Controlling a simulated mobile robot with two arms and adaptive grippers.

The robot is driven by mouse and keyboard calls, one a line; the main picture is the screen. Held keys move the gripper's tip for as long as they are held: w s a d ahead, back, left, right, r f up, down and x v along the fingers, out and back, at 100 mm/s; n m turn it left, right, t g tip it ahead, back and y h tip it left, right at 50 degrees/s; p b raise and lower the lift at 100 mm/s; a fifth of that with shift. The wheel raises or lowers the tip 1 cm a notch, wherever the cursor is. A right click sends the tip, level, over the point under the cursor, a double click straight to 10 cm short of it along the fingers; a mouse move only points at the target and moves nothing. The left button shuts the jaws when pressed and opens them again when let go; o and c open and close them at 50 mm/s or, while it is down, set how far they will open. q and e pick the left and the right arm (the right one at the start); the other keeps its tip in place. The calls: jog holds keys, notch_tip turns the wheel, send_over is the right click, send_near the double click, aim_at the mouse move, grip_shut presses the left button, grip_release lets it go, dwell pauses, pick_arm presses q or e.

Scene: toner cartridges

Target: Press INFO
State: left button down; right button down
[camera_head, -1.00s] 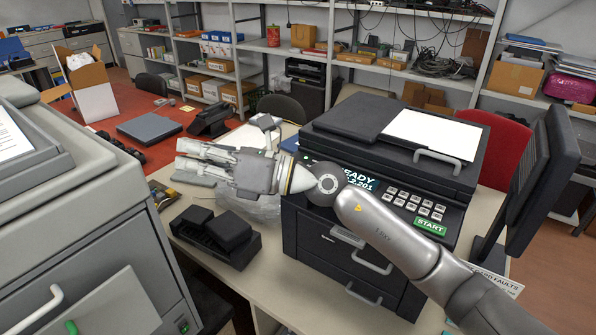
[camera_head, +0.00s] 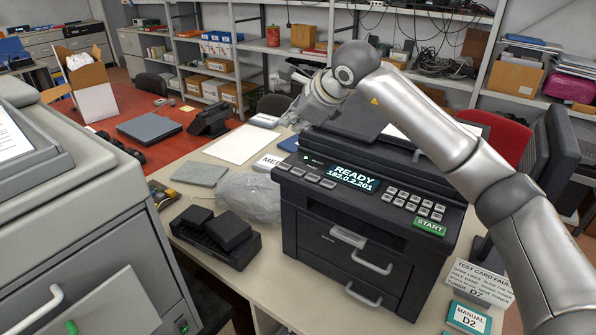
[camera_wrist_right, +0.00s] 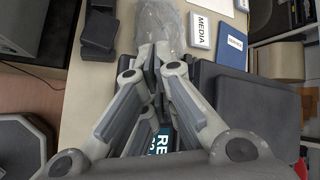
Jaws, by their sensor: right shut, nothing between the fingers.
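The black printer (camera_head: 345,242) stands on the table. Its display (camera_head: 352,177) reads READY and 192.0.2.201. A row of several small grey buttons (camera_head: 312,178) lies left of the display; their labels are too small to read, so I cannot tell which one is INFO. A keypad (camera_head: 412,205) and a green START button (camera_head: 430,226) are to the right. My right gripper (camera_head: 287,122) is above the printer's back left edge, apart from the buttons. In the right wrist view my right gripper (camera_wrist_right: 152,55) is shut and empty, and partly covers the display (camera_wrist_right: 162,140). My left gripper is not in view.
A clear plastic bag (camera_head: 248,197) and a black two-part block (camera_head: 215,236) lie left of the printer. A MEDIA card (camera_head: 268,162) is behind it. A test card sign (camera_head: 478,282) and a MANUAL D2 booklet (camera_head: 468,318) are at front right. A monitor (camera_head: 560,150) stands at right.

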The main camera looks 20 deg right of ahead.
aim_at(294, 172)
jog(key=shift+f, duration=0.15)
notch_tip(294, 172, down, 9)
jog(key=b, duration=0.5)
jog(key=shift+r+b, duration=0.2)
jog(key=shift+b, duration=0.1)
dwell(1.2)
jog(key=shift+f+b, duration=0.4)
jog(key=shift+b, duration=0.05)
jog(key=shift+f+b, duration=0.4)
jog(key=shift+b, duration=0.05)
dwell(0.5)
jog(key=shift+r+p, duration=0.45)
jog(key=shift+r, duration=0.35)
